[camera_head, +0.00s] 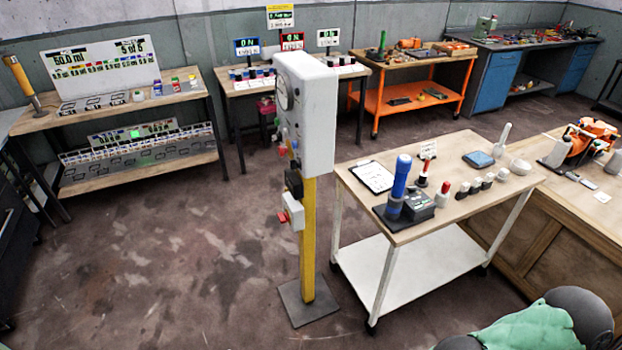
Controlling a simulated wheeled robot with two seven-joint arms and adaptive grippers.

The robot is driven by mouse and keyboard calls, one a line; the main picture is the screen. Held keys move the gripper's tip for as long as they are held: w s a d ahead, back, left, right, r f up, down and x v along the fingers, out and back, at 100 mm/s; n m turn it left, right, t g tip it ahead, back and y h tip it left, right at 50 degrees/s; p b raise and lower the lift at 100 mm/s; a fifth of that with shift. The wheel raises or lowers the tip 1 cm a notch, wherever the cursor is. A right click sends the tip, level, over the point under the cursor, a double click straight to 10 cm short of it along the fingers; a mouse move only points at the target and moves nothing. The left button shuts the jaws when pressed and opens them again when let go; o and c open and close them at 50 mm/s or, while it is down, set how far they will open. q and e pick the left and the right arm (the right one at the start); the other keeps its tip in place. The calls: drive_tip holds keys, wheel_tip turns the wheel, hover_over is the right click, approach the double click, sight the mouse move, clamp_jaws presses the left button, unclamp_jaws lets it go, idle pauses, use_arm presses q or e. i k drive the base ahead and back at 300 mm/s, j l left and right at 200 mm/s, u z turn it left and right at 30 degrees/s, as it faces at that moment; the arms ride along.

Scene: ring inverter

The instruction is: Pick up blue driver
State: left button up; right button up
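The blue driver (401,177) stands upright near the front left of the white-legged cart's wooden top (455,190). Its thick blue handle is uppermost, with a darker lower part below. I cannot tell whether the driver stands in a holder joined to this box. A smaller red-topped tool (423,172) stands upright behind the box, to the right of the driver. Neither of my grippers shows in the head view.
A clipboard (371,177) lies left of the driver. Several small capped bottles (474,187) stand to the right, with a blue pad (478,159) behind. A white box on a yellow post (307,235) stands left of the cart. A wooden bench (565,185) adjoins its right. Open floor (170,260) lies left.

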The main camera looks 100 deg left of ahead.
sight(404, 162)
drive_tip(key=u, duration=2.2)
drive_tip(key=i+j+u, duration=0.1)
drive_tip(key=u, duration=0.3)
